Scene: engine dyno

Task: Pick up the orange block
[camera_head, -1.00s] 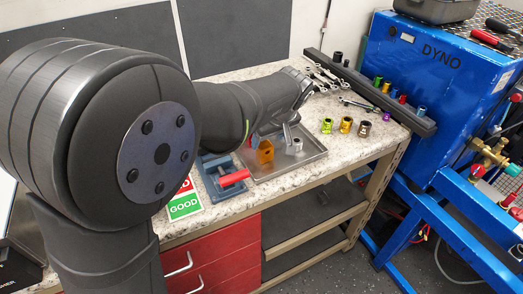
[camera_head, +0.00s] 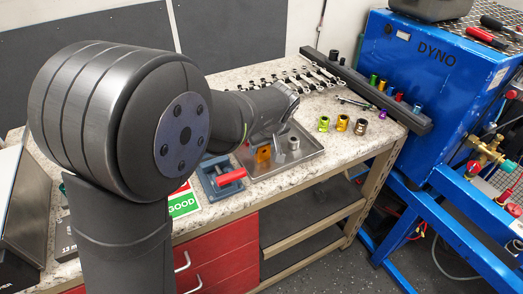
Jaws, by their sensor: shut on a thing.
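The orange block (camera_head: 263,154) is at the left side of a shallow metal tray (camera_head: 312,157) on the speckled bench. My gripper (camera_head: 269,144) reaches down over the tray from the left, with its fingers at the block. It is shut on the orange block. The fingers and arm hide part of the block, and I cannot tell whether the block touches the tray floor.
A silver cylinder (camera_head: 293,143) stands in the tray, right of the block. Green, gold and brown parts (camera_head: 342,123) and several wrenches (camera_head: 318,77) lie behind. A black rail (camera_head: 375,95) borders the blue dyno (camera_head: 432,90).

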